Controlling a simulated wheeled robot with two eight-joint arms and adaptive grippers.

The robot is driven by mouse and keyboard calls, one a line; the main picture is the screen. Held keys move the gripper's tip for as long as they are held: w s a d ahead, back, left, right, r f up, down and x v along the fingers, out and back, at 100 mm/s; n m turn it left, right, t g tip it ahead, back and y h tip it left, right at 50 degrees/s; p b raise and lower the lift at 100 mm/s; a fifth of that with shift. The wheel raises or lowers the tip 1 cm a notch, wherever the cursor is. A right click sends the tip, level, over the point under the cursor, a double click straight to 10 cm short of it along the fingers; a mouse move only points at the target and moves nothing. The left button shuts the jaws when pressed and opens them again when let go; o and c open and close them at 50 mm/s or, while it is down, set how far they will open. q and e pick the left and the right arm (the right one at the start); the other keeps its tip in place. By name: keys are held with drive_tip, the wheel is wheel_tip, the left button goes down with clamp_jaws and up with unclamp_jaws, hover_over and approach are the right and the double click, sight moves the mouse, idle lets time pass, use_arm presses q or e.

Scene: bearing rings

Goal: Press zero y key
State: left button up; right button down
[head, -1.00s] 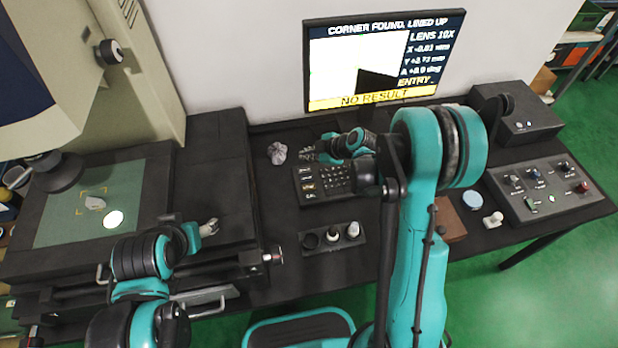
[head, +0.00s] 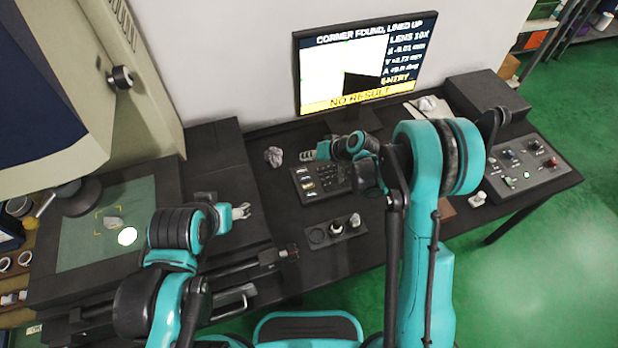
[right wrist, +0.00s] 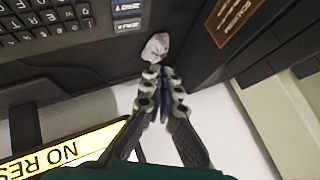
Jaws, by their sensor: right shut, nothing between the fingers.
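The keypad (head: 322,181) lies on the dark bench below the monitor, with a column of labelled keys on its left side. The labels are too small to read in the head view. The right wrist view shows part of the key panel (right wrist: 50,28) and a blue-labelled key (right wrist: 128,27). My right gripper (head: 307,155) is shut and empty, just behind the keypad's upper left edge; its fingertips (right wrist: 165,72) point at a crumpled pale lump (right wrist: 156,48). My left gripper (head: 240,211) is over the stage's right side, away from the keypad; its opening is unclear.
The monitor (head: 365,65) reads "CORNER FOUND, LINED UP" and "NO RESULT". The lump (head: 273,156) lies left of my right gripper. A holder (head: 337,234) with small pieces stands in front of the keypad. A control box (head: 520,165) is at right. The glass stage (head: 90,225) is at left.

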sight(307, 179)
use_arm(q)
wheel_tip(307, 179, down, 5)
drive_tip(key=b, duration=0.5)
drive_tip(key=shift+f, duration=0.2)
use_arm(e)
wheel_tip(307, 179, down, 8)
drive_tip(key=shift+f, duration=0.25)
use_arm(q)
drive_tip(key=shift+f+b, duration=0.2)
drive_tip(key=shift+b, duration=0.2)
use_arm(e)
drive_tip(key=shift+f, duration=0.2)
use_arm(q)
drive_tip(key=shift+f, duration=0.1)
idle(0.3)
drive_tip(key=shift+f+b, duration=0.4)
drive_tip(key=shift+b, duration=0.15)
use_arm(e)
drive_tip(key=shift+f, duration=0.4)
